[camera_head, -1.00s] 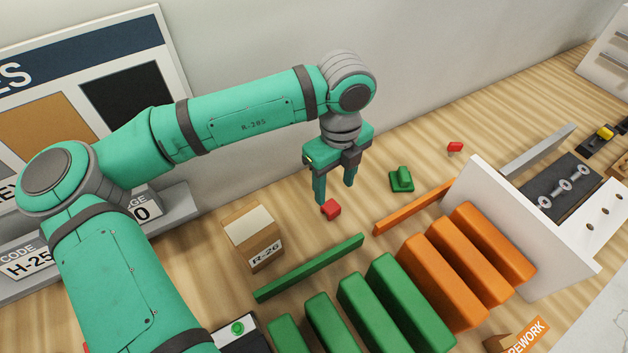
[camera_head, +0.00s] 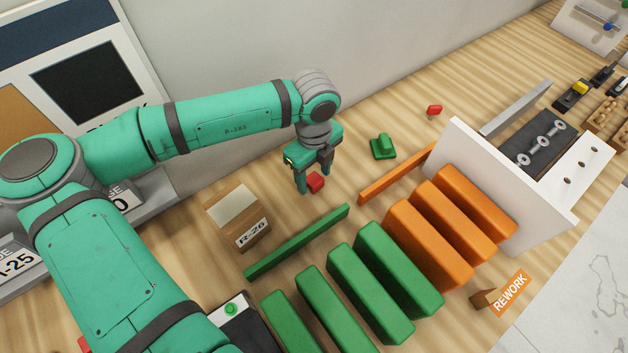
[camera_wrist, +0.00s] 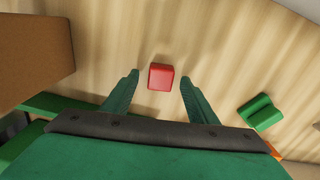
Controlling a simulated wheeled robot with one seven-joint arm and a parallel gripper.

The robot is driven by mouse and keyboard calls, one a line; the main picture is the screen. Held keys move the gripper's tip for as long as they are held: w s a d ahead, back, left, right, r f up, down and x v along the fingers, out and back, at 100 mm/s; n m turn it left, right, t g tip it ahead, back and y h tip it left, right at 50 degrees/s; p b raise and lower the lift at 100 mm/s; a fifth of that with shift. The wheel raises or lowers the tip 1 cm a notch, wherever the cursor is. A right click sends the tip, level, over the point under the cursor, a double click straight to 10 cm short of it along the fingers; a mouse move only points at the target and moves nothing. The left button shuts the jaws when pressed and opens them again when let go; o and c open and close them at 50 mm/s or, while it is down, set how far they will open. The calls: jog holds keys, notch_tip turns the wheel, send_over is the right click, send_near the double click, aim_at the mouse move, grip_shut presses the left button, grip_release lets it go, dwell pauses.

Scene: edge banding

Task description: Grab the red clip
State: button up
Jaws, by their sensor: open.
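A small red block-shaped clip (camera_head: 316,182) lies on the wooden table beneath my gripper (camera_head: 314,184). In the wrist view the red clip (camera_wrist: 161,77) sits between the two green fingertips of my gripper (camera_wrist: 159,82), with a gap on each side. My gripper is open, points down and holds nothing. Whether the fingertips are level with the clip or above it is hard to tell. A second small red piece (camera_head: 434,109) lies farther back to the right, near the wall.
A cardboard box labelled R-26 (camera_head: 239,219) stands to the left of my gripper. A green holder (camera_head: 383,147) is to the right. Green (camera_head: 297,243) and orange (camera_head: 397,174) strips lie in front, before several green and orange panels. A white upright board (camera_head: 505,186) stands right.

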jog(key=shift+f, duration=0.4)
jog(key=shift+w, duration=0.1)
jog(key=shift+c, duration=0.3)
jog(key=c, duration=1)
jog(key=shift+r, duration=0.1)
jog(key=shift+c, duration=0.2)
jog(key=shift+r, duration=0.45)
notch_tip(320, 180, up, 2)
jog(key=shift+r, duration=0.15)
jog(key=s+a+r, duration=0.5)
jog(key=s+r, duration=0.4)
jog(key=s, duration=0.4)
jog(key=shift+r, duration=0.3)
